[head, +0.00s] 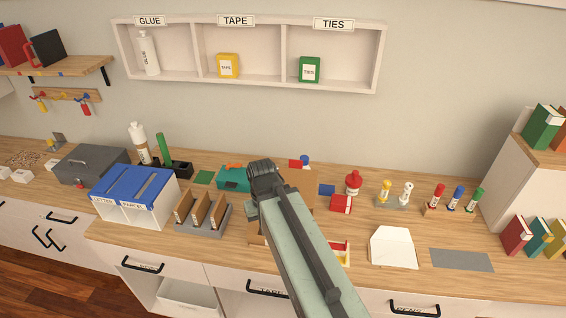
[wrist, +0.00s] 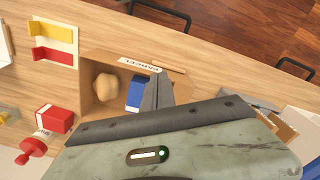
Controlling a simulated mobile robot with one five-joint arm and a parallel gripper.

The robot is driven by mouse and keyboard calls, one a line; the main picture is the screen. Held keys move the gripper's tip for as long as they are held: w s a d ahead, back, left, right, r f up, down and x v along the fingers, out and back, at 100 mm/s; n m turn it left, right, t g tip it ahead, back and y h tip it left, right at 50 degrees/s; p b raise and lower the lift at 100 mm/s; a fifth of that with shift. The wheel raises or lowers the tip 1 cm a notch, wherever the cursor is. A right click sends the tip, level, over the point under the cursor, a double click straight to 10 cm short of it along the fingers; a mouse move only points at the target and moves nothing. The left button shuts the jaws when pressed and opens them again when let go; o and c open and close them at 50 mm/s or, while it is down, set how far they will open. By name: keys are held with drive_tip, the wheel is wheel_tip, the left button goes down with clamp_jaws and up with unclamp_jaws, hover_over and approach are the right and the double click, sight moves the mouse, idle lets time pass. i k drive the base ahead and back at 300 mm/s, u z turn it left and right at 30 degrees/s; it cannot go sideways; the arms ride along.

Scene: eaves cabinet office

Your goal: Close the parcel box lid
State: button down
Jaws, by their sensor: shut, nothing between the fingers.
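The parcel box (wrist: 93,100) is an open brown cardboard box with a PARCEL label (wrist: 140,64) on one side in the wrist view. Inside it I see a round beige object (wrist: 106,86) and a blue item with a white edge (wrist: 137,93). In the head view my arm hides most of the box.
Left of my arm stand a grey divided holder (head: 203,222) and a blue-topped letter and parcel tray (head: 133,190). Right are a red bottle (head: 353,182), a red box (head: 341,204) and a white sheet (head: 393,247). A wall shelf (head: 250,88) hangs behind. Bare desk lies beside the grey mat (head: 461,260).

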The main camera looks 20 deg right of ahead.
sight(305, 180)
drive_tip(key=u, duration=1.45)
drive_tip(key=k, duration=2.2)
drive_tip(key=z, duration=0.5)
drive_tip(key=i, duration=1)
drive_tip(key=u, duration=0.05)
